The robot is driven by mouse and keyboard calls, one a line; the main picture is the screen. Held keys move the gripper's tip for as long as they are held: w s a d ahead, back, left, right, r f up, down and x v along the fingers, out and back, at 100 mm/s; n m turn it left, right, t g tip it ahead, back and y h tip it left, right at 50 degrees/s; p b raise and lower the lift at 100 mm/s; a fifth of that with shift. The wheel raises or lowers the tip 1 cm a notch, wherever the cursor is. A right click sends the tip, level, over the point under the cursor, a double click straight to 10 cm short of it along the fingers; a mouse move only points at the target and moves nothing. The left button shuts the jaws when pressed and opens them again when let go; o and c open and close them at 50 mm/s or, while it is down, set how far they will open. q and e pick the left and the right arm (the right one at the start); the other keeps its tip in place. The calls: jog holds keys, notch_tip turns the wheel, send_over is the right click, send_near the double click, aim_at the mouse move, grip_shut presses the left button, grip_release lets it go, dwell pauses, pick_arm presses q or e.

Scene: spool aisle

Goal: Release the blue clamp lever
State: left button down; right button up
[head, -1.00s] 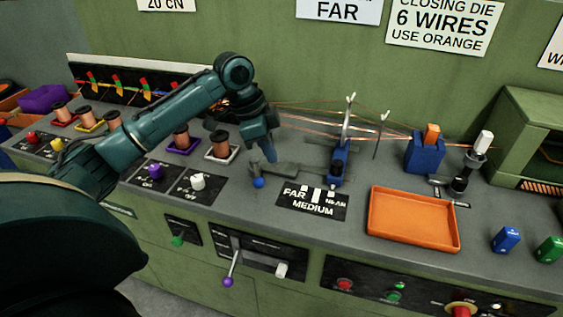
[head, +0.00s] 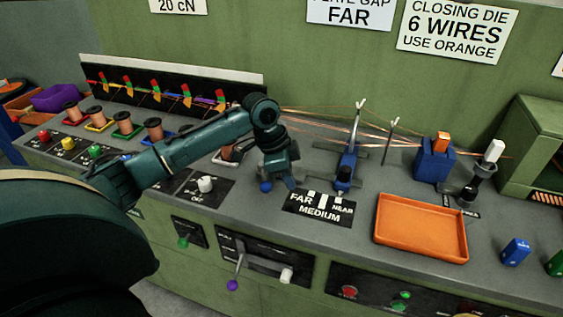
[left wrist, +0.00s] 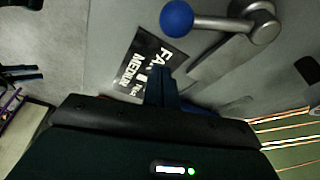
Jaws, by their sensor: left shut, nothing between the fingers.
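The clamp lever's blue ball knob (head: 265,186) shows in the head view just left of my left gripper (head: 290,184), which hides most of the lever. In the left wrist view the blue knob (left wrist: 177,18) sits on a short metal lever arm (left wrist: 222,23) that runs right to a round pivot. My left gripper (left wrist: 160,88) is shut and empty there, with its fingertips below the knob in the picture and apart from it. The FAR/NEAR/MEDIUM label plate (head: 318,208) lies just right of the gripper. My right gripper is not in view.
A blue wire-guide stand (head: 347,165) with upright prongs stands right of the gripper, with copper wires running behind. An orange tray (head: 421,254) lies further right. A white knob (head: 205,184) is to the left. Copper spools (head: 154,129) line the back left.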

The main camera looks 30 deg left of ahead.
aim_at(264, 178)
pick_arm(q)
jog(key=shift+x, duration=1.05)
jog(key=shift+s+a+r+p, duration=0.2)
jog(key=shift+s+a, duration=0.15)
jog(key=shift+a, duration=0.25)
jog(key=shift+s+a+r+p, duration=0.2)
jog(key=shift+s+a, duration=0.2)
jog(key=shift+a, duration=0.15)
jog(key=shift+s+a+r, duration=0.1)
jog(key=shift+s+a, duration=0.1)
jog(key=shift+a, duration=0.05)
jog(key=shift+s+a, duration=0.15)
jog(key=shift+a, duration=0.1)
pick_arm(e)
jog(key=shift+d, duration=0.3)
